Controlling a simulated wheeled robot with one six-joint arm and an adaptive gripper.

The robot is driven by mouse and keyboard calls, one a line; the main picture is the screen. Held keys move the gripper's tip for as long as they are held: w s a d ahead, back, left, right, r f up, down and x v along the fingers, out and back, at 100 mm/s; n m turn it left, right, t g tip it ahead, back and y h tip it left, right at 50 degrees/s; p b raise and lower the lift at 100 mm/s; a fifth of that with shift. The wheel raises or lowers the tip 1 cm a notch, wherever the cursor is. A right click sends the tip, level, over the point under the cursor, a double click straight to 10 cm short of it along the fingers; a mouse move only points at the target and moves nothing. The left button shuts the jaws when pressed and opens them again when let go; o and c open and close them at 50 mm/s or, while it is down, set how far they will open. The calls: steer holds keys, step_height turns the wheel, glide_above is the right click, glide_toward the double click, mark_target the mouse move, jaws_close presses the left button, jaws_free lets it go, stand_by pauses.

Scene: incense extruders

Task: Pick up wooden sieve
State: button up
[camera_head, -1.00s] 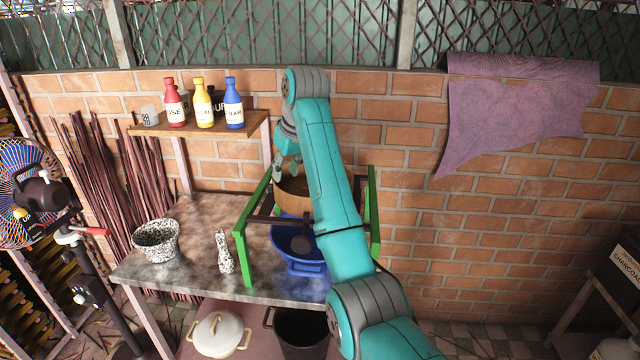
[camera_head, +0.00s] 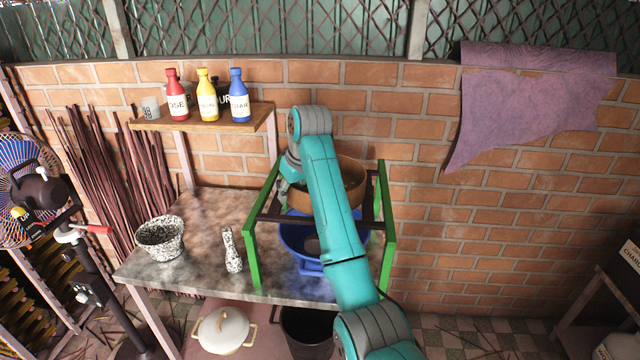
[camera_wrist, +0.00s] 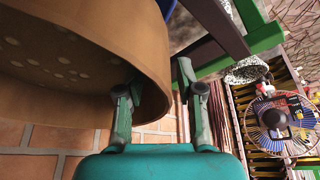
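The wooden sieve (camera_head: 352,198) is a round brown ring, partly hidden behind my arm in the head view. It is between the green posts, above the blue basin (camera_head: 297,240). In the wrist view the sieve (camera_wrist: 140,45) fills the upper left, with its pale-spotted inner face showing. My gripper (camera_wrist: 158,80) straddles the sieve's wall near its edge, one finger on each side. The wall fills the space between the fingertips, so the gripper looks shut on it.
A green-posted frame (camera_head: 387,235) stands around the basin on the stone table (camera_head: 200,215). A shelf (camera_head: 205,122) with red, yellow and blue bottles is above. The brick wall is close behind.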

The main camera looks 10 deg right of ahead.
steer(key=shift+f, duration=0.15)
jaws_close()
steer(key=shift+r, duration=0.2)
